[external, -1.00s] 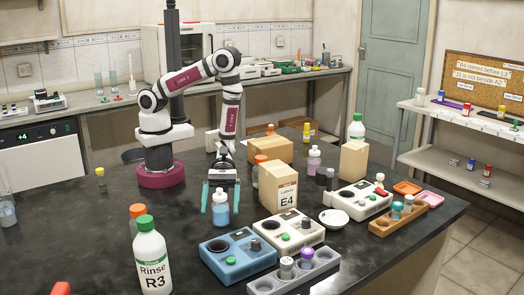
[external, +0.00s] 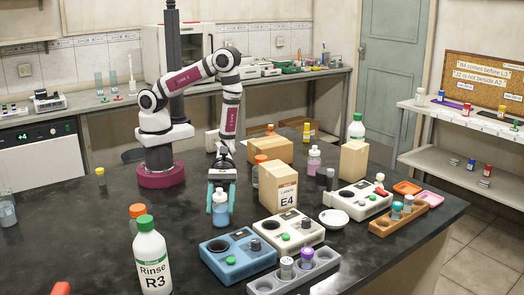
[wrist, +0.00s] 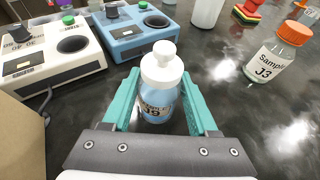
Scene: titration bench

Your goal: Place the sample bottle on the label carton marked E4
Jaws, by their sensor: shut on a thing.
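My gripper (external: 221,212) points down at the table and is shut on a sample bottle (external: 220,214) with a white cap and blue liquid. In the wrist view the bottle (wrist: 160,85) is upright between the teal fingers; its label is partly covered, with a mark that looks like J9. It appears to be at table level; I cannot tell whether it touches. The label carton marked E4 (external: 279,190), a tan box with a white label, stands to the right of my gripper. Its top is flat, with nothing visible on it.
A blue device (external: 225,262) and a white device (external: 290,236) stand in front of the carton. An orange-capped bottle (external: 259,172) is just behind it. A Rinse R3 bottle (external: 152,262) is at front left. Another sample bottle, J3 (wrist: 275,62), is in the wrist view.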

